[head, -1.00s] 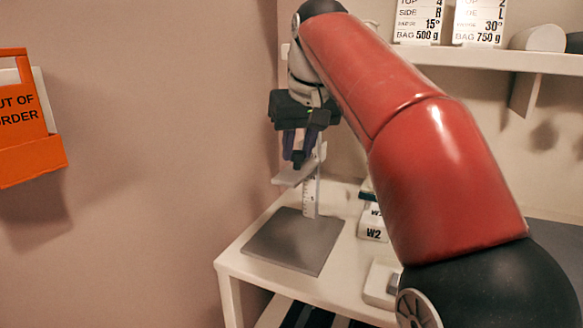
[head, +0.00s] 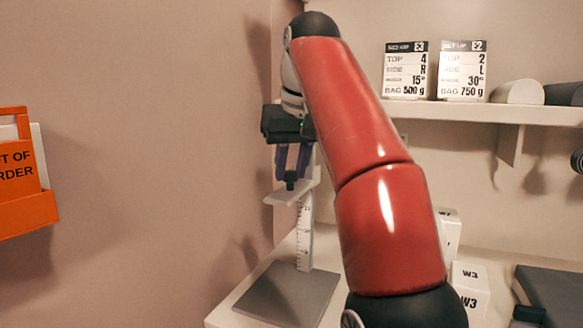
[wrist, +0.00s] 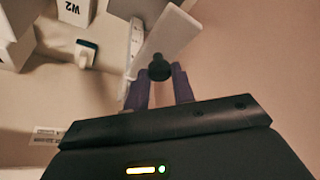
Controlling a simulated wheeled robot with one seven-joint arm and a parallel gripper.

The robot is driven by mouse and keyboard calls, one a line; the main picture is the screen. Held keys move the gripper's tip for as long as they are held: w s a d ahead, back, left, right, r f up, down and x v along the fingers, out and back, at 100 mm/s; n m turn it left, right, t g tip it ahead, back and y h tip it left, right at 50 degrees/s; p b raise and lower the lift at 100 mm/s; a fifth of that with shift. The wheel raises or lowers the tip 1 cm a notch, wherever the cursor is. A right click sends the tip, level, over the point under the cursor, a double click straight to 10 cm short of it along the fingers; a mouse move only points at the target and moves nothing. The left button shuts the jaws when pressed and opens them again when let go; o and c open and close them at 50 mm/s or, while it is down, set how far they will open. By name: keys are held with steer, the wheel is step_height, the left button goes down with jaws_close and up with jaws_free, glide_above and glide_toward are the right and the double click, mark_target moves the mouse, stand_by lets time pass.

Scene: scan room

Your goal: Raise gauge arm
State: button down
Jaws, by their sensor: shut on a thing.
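The gauge is an upright scale (head: 305,235) with black markings on a grey base plate (head: 288,294). Its pale gauge arm (head: 285,196) sticks out to the left near the top of the scale. My gripper (head: 291,178) points down above the gauge arm, with its purple fingers shut on a dark knob (head: 291,185) on the arm. In the wrist view the black round knob (wrist: 159,68) sits between the fingertips, and the flat pale gauge arm (wrist: 168,38) lies beyond it. The fingers partly hide the knob's sides.
White W3 blocks (head: 470,285) stand right of my arm on the white table (head: 232,306). A shelf (head: 460,110) above holds two set-up cards and rolls.

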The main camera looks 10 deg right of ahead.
steer(key=shift+r, duration=0.3)
steer(key=c, duration=1.4)
jaws_free()
steer(key=shift+o, duration=1.1)
steer(key=shift+f, duration=0.1)
steer(key=shift+s+r, duration=0.25)
steer(key=shift+r, duration=0.35)
steer(key=s+d+b, duration=0.2)
steer(key=s+b, duration=0.1)
steer(key=s, duration=0.9)
steer(key=shift+d, duration=0.25)
steer(key=shift+w, duration=0.1)
